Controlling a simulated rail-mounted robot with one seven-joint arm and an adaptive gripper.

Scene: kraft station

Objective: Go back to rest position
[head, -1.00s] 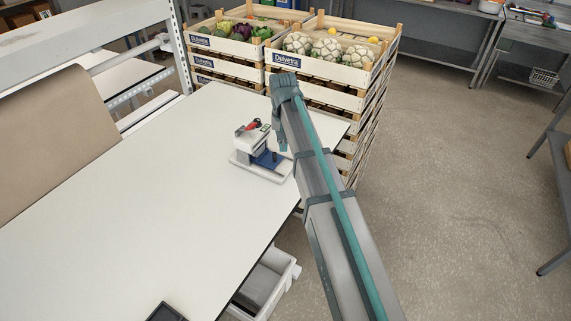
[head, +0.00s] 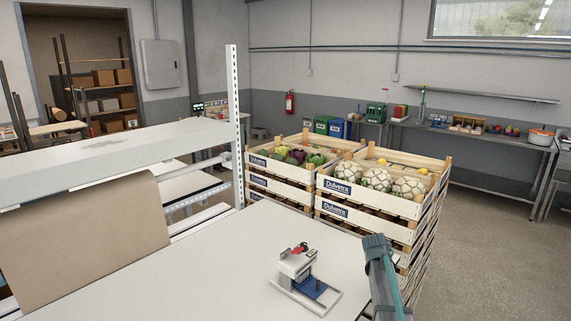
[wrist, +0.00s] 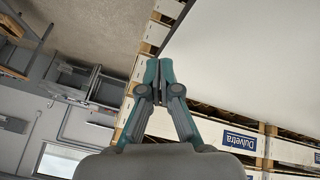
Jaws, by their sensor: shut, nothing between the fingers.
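My gripper (wrist: 158,80) shows in the wrist view with its two teal and grey fingers together and nothing between them. In that view it hangs over the gap between the white tabletop (wrist: 240,50) and the floor, with crates beyond. In the head view my arm rises at the lower right, beside the right edge of the white table (head: 180,275).
A small white and blue device (head: 306,283) with a red part stands on the table near my arm. Stacked wooden crates (head: 333,210) of vegetables stand behind the table. A shelf frame (head: 120,150) stands at left. Open floor (head: 480,235) lies to the right.

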